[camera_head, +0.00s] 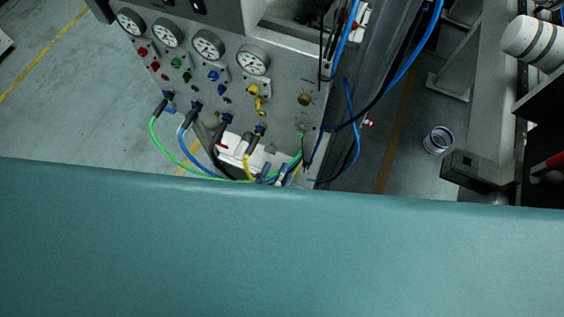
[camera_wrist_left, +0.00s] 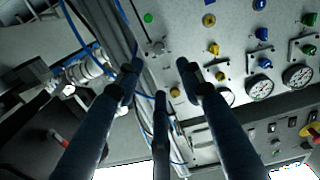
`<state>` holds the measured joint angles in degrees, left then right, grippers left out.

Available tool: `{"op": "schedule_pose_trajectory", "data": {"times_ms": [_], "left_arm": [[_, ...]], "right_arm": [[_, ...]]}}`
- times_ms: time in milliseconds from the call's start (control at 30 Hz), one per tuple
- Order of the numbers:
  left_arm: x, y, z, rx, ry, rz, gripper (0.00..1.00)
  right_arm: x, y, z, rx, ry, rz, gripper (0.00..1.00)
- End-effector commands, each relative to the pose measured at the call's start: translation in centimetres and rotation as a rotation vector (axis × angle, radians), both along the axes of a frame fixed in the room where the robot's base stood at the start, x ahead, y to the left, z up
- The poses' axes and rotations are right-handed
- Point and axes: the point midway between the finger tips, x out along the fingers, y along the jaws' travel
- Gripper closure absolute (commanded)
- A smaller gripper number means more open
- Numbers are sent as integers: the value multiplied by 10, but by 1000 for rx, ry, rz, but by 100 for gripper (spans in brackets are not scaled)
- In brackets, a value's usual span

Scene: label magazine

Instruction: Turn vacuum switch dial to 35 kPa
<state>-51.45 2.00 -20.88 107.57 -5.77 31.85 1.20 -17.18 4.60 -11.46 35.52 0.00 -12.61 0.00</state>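The panel carries a small brass-coloured round dial (camera_head: 304,99), right of the yellow knob column in the head view. What looks like the same dial shows in the left wrist view (camera_wrist_left: 175,92), just below a fingertip. I cannot read its scale or setting. My left gripper (camera_wrist_left: 159,73) has its dark fingers spread apart, with nothing between them. It faces the panel, which appears upside down in that view. In the head view I cannot clearly make out the left gripper. My right gripper is in neither view.
Several gauges (camera_head: 208,45) sit above coloured knobs (camera_head: 213,76) left of the dial. Green, blue and yellow hoses (camera_head: 168,145) loop below. Blue and black cables (camera_head: 350,110) hang at the right. A broad teal surface (camera_head: 280,245) fills the foreground. A roll (camera_head: 437,139) lies on the floor.

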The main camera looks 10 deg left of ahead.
Motion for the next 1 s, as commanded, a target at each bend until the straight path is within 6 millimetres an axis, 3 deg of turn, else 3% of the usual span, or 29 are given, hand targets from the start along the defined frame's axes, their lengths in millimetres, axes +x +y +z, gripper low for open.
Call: {"op": "schedule_pose_trajectory", "data": {"times_ms": [333, 433, 600, 700, 800, 1000], "left_arm": [[0, 0, 1, -33, 6, 0, 62], [4, -1, 3, -237, 57, -4, 62], [10, -4, 3, -793, 234, -14, 62], [10, -5, -1, -1031, 327, -12, 62], [12, -6, -3, -1149, 374, -7, 62], [36, -13, -1, -1171, 378, -4, 62]], "right_arm": [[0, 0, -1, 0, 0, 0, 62], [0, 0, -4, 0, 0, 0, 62], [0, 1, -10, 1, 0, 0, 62], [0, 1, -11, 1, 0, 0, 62], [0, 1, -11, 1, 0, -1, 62], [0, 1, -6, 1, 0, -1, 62]]}}
